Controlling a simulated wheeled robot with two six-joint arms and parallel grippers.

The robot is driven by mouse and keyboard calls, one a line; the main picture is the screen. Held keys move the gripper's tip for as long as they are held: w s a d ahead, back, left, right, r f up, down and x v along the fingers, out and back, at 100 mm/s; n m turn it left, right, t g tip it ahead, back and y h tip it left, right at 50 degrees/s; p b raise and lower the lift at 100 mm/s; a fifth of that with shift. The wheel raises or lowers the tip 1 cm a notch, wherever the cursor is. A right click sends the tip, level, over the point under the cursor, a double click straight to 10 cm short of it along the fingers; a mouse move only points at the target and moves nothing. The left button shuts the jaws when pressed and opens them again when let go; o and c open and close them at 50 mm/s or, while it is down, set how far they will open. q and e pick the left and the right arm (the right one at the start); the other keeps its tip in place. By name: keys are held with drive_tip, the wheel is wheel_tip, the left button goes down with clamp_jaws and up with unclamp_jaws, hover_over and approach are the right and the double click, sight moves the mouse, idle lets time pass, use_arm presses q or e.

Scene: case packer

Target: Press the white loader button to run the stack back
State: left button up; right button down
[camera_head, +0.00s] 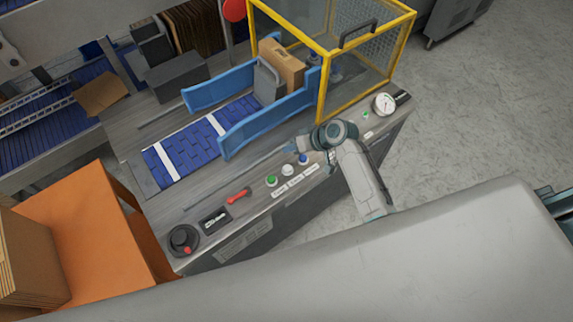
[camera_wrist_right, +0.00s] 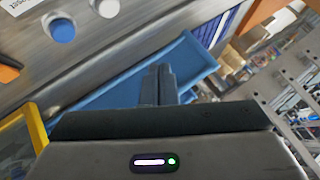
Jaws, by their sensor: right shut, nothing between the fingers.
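The white button (camera_head: 288,170) sits on the front ledge of the machine's panel, between a green button (camera_head: 271,181) and a blue button (camera_head: 303,159). The white button (camera_wrist_right: 106,7) is cut by the top edge of the right wrist view, with the blue button (camera_wrist_right: 61,28) to its left. My right gripper (camera_head: 291,149) is over the panel just behind the buttons, apart from the white one. In the right wrist view its fingers (camera_wrist_right: 158,76) are together and empty. My left gripper does not show.
A red handle (camera_head: 238,196), a black knob (camera_head: 183,239) and a gauge (camera_head: 384,104) are on the same panel. Blue guide rails (camera_head: 268,123) and a yellow-framed guard (camera_head: 322,85) stand behind. A brown carton (camera_head: 283,63) stands between the rails.

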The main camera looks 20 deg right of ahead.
drive_tip(key=b, duration=0.7)
hover_over(291, 169)
wheel_tip(291, 169, down, 8)
drive_tip(key=shift+r, duration=0.2)
drive_tip(key=shift+f+b, duration=0.3)
drive_tip(key=shift+f, duration=0.35)
drive_tip(key=shift+f, duration=0.1)
idle(1.0)
drive_tip(key=shift+f, duration=0.3)
